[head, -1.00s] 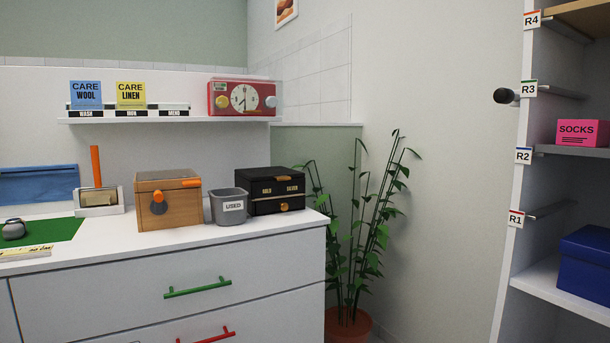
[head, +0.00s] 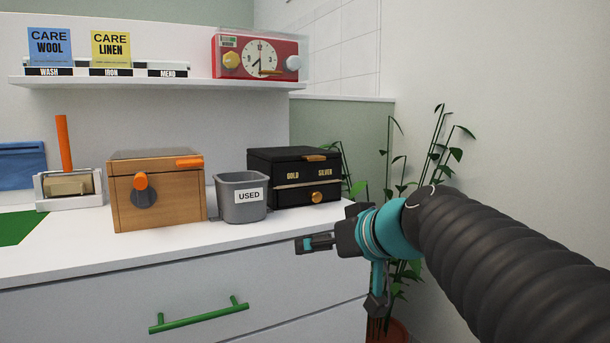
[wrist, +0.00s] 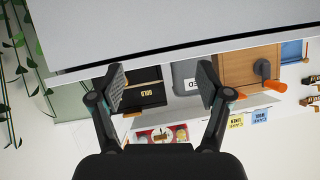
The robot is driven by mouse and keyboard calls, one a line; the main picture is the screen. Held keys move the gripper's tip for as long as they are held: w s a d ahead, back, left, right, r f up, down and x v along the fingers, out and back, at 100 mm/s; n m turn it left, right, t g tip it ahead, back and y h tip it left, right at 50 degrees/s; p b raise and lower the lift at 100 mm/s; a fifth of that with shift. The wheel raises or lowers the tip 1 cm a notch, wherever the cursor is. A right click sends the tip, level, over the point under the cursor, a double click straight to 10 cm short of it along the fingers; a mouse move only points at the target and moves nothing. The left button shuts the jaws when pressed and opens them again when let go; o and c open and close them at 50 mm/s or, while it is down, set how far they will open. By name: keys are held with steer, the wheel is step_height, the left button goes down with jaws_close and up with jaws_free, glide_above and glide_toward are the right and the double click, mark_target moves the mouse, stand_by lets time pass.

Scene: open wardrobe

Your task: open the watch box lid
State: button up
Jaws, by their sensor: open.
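Two lidded boxes stand on the white counter, and I see no label saying which is the watch box. The wooden box (head: 178,200) has a shut lid with an orange tab (head: 189,163) and a dark round knob with an orange lever (head: 141,183) on its front. My gripper (head: 315,243) is open and empty, in front of the counter, lower than and apart from both boxes. It also shows in the wrist view (wrist: 160,85).
A grey USED bin (head: 241,202) stands between the two boxes. A shelf (head: 160,82) with a red clock device (head: 258,57) hangs above. A plant (head: 440,150) stands right of the counter (head: 90,250). A green drawer handle (head: 198,316) sticks out below.

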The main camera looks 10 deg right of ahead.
mark_target(315, 156)
steer(key=w+d+r+t+b, duration=0.3)
steer(key=w+d+r+t, duration=0.35)
steer(key=w+r, duration=0.45)
steer(key=shift+n+g, duration=0.4)
steer(key=shift+g, duration=0.05)
steer(key=p+x, duration=0.1)
steer(key=x, duration=0.3)
steer(key=p+x, duration=0.1)
steer(key=x, duration=0.3)
steer(key=p+x, duration=0.1)
steer(key=x, duration=0.3)
steer(key=shift+a+r, duration=0.15)
steer(key=shift+r, duration=0.2)
jaws_close()
steer(key=shift+r, duration=0.15)
